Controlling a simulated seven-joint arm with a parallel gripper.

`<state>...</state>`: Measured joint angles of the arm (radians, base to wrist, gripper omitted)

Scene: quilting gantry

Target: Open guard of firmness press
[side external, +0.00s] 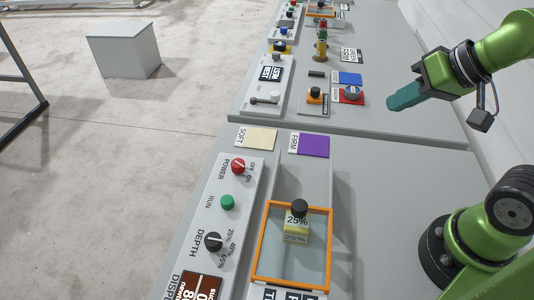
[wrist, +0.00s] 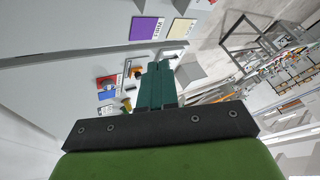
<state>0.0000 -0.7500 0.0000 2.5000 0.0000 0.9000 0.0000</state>
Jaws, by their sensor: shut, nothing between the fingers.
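The firmness press has a guard (side external: 305,262), a clear pane in an orange frame, at the lower middle of the side view. It appears closed. A pale yellow block marked 25% with a black knob (side external: 299,209) shows within the frame's outline. Whether the knob is under the pane or stands above it is hard to tell. My gripper (side external: 393,104) is at the upper right of the side view, away from the guard and above the bench. Its teal fingers are together and empty, as the wrist view (wrist: 158,68) also shows. The guard is not visible in the wrist view.
Left of the guard is a panel with a red POWER knob (side external: 238,167), green RUN button (side external: 227,202) and black DEPTH dial (side external: 212,242). A cream SOFT pad (side external: 257,139) and purple FIRM pad (side external: 314,145) lie behind. Other stations stand farther back. Bench right of the guard is clear.

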